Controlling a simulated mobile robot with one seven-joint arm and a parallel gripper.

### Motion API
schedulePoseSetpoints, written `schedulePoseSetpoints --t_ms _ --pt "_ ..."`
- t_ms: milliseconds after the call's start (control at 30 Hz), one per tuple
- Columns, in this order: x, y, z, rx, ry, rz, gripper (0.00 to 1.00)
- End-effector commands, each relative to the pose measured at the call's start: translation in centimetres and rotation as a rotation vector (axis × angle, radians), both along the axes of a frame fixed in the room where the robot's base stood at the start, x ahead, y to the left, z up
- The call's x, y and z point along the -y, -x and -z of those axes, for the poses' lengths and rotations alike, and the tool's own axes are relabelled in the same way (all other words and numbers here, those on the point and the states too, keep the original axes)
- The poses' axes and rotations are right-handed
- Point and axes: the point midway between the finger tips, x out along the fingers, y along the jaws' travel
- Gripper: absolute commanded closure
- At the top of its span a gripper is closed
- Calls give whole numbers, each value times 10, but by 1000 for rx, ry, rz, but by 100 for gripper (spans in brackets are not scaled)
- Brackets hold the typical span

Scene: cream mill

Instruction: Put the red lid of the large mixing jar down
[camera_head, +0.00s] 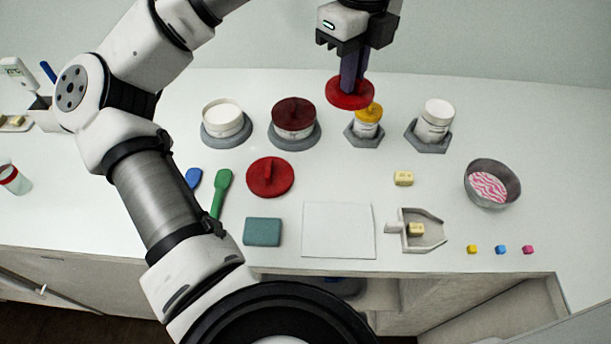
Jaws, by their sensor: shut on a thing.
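My gripper (353,75) is shut on a round red lid (349,95). It holds the lid above the back part of the counter, between the dark-red-topped jar and the yellow-topped jar. The lid overlaps part of the yellow lid in the picture. A second red lid (269,178) with a bar handle lies flat on the counter. A wide white jar (223,118) at the back left has no coloured lid on it. The wide jar beside it wears a dark red lid (294,113). I cannot tell which of these is the large mixing jar.
A yellow-lidded jar (367,119) and a white-capped jar (436,120) stand in grey holders at the back. A bowl (492,183), scoop (418,231), white sheet (338,231) and teal block (262,232) lie nearer the front. Counter between sheet and jars is mostly clear.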

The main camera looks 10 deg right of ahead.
Motion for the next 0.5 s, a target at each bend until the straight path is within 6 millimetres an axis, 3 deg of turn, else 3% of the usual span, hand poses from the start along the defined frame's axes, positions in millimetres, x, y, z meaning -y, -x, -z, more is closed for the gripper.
schedulePoseSetpoints --t_ms 167,500 --pt "6 7 7 -2 -4 4 100" --pt "5 8 88 -6 -4 3 100"
